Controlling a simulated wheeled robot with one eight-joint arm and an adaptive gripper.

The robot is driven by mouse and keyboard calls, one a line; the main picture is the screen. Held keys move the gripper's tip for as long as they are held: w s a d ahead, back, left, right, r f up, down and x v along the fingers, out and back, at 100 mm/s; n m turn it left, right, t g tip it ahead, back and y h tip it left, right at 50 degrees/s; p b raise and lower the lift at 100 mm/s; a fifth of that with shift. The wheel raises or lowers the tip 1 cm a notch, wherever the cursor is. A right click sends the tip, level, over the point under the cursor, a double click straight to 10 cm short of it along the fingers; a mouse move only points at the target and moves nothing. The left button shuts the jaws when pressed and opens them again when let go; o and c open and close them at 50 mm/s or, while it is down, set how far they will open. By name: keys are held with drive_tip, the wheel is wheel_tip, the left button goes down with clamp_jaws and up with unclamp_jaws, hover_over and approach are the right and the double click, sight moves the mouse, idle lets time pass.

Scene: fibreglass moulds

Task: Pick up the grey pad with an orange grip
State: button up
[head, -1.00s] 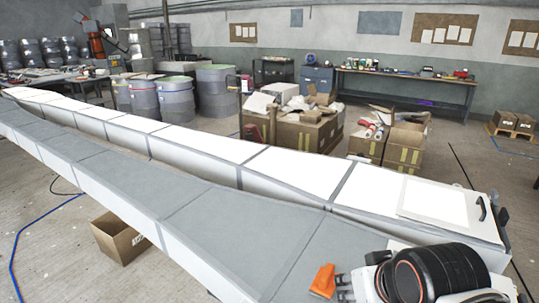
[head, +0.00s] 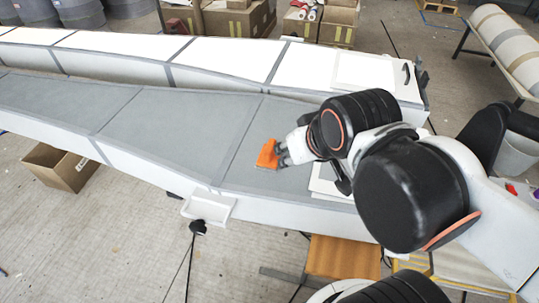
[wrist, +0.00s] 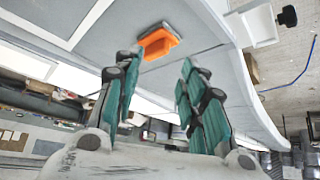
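The grey pad with an orange grip (head: 268,155) lies on the grey surface of the long mould (head: 185,125), just right of a cross seam. In the wrist view its orange grip (wrist: 158,43) shows beyond my fingertips, with a thin grey edge at its base. My gripper (head: 283,153) is close to the right side of the pad in the head view. In the wrist view my gripper (wrist: 160,62) has its fingers spread apart, with nothing between them. I cannot tell from the head view whether a fingertip touches the pad.
A white sheet or panel (head: 330,186) lies on the mould below my wrist. A second white mould (head: 220,55) runs behind. A small white tray (head: 209,207) juts from the front edge. A cardboard box (head: 62,167) stands on the floor at left. The mould left of the pad is clear.

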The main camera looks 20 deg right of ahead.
drive_tip(key=o, duration=0.9)
drive_tip(key=shift+w+r, duration=0.2)
drive_tip(key=o, duration=0.5)
drive_tip(key=shift+w+r+n+g+p, duration=0.5)
drive_tip(key=shift+w+r+n+p, duration=0.1)
drive_tip(key=shift+w+n, duration=0.25)
drive_tip(key=shift+o, duration=0.2)
drive_tip(key=n+g+p, duration=0.5)
drive_tip(key=n+g, duration=0.1)
drive_tip(key=n, duration=0.3)
hover_over(270, 146)
wheel_tip(270, 146, down, 3)
wheel_tip(270, 146, down, 14)
drive_tip(key=b, duration=0.4)
